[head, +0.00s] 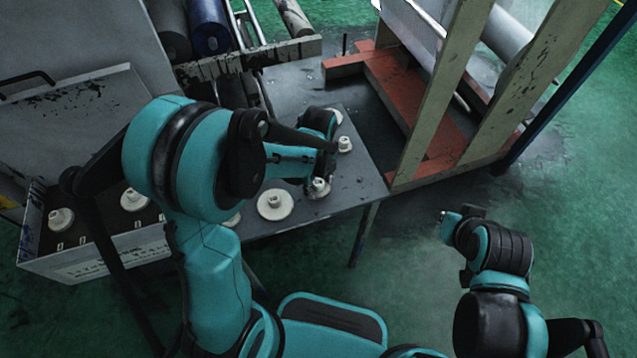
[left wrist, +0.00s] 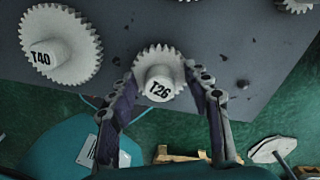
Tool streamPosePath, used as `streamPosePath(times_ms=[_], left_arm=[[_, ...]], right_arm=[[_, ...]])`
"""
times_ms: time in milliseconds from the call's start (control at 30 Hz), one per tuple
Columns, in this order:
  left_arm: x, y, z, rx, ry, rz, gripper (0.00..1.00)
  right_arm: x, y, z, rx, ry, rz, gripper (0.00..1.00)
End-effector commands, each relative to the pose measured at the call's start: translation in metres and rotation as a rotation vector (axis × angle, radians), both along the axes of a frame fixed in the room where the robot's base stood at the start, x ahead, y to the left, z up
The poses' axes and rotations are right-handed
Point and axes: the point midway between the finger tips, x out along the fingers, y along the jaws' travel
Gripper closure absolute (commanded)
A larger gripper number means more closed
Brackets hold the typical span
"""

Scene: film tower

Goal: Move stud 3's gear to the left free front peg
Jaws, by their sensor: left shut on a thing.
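A small off-white gear marked T26 (left wrist: 158,85) sits between my left gripper's fingertips (left wrist: 160,76) in the left wrist view. It also shows in the head view (head: 319,188), near the grey table's front edge. My left gripper (head: 318,176) is shut on its hub; I cannot tell whether the gear is lifted. A larger gear marked T40 (left wrist: 58,52) lies beside it, also in the head view (head: 275,205). Stud numbers and the free front peg cannot be made out. My right gripper (head: 452,218) hangs over the floor at right, apart from the gears; its jaws are unclear.
Another small gear (head: 345,144) stands behind the held one. A grey case (head: 100,258) at left holds more gears (head: 61,219). Wooden posts (head: 437,100) and a red frame (head: 400,95) stand right of the grey table (head: 360,185). Rollers (head: 207,28) lie behind.

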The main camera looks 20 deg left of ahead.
Motion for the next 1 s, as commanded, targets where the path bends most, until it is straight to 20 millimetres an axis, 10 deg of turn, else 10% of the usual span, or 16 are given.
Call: streamPosePath(times_ms=[1000], left_arm=[[0.0, 0.0, -0.011, 0.0, 0.0, 0.0, 0.81]], right_arm=[[0.0, 0.0, -0.01, 0.0, 0.0, 0.0, 1.0]])
